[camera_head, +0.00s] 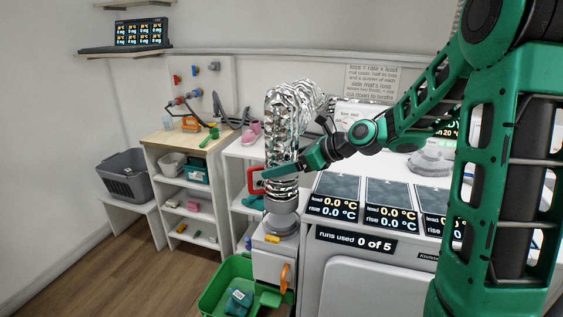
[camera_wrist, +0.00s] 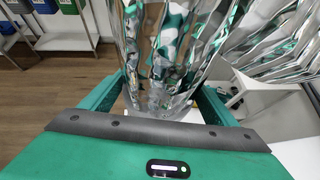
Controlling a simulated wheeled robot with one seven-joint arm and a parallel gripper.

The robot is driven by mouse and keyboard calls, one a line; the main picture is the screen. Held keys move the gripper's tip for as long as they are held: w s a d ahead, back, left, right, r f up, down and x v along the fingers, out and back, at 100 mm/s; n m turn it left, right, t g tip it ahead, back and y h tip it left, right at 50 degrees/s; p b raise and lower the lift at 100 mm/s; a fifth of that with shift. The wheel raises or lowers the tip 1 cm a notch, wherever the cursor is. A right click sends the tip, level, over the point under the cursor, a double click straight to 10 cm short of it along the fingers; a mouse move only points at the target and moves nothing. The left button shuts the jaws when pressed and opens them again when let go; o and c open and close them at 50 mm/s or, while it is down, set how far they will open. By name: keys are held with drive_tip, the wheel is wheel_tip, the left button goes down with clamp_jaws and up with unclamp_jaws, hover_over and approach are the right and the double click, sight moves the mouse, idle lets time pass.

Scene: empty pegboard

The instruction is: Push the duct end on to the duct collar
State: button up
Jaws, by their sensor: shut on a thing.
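The shiny silver flexible duct (camera_head: 281,115) arches over from the bench and hangs down at its left end. My gripper (camera_head: 277,172) is shut on the duct near its lower end, with green fingers on either side of it. In the wrist view, the crinkled duct (camera_wrist: 165,45) fills the space between the fingers of my gripper (camera_wrist: 163,88). The grey round duct collar (camera_head: 282,222) stands upright on a white stand directly below the duct end. The duct's lower rim meets or nearly meets the collar's top; I cannot tell whether it overlaps. The wrist view hides this joint.
A white bench with dark panels (camera_head: 386,192) lies to the right. A green bin (camera_head: 222,290) stands on the floor below the collar. A wooden-topped shelf (camera_head: 185,140) and a grey crate (camera_head: 126,178) are at left. A yellow item (camera_head: 272,239) lies beside the collar base.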

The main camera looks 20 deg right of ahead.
sight(297, 187)
drive_tip(key=shift+f, duration=2.1)
drive_tip(key=shift+s+f, duration=0.15)
drive_tip(key=shift+f, duration=2.15)
drive_tip(key=o, duration=1.3)
drive_tip(key=shift+o, duration=0.2)
drive_tip(key=shift+v, duration=5.3)
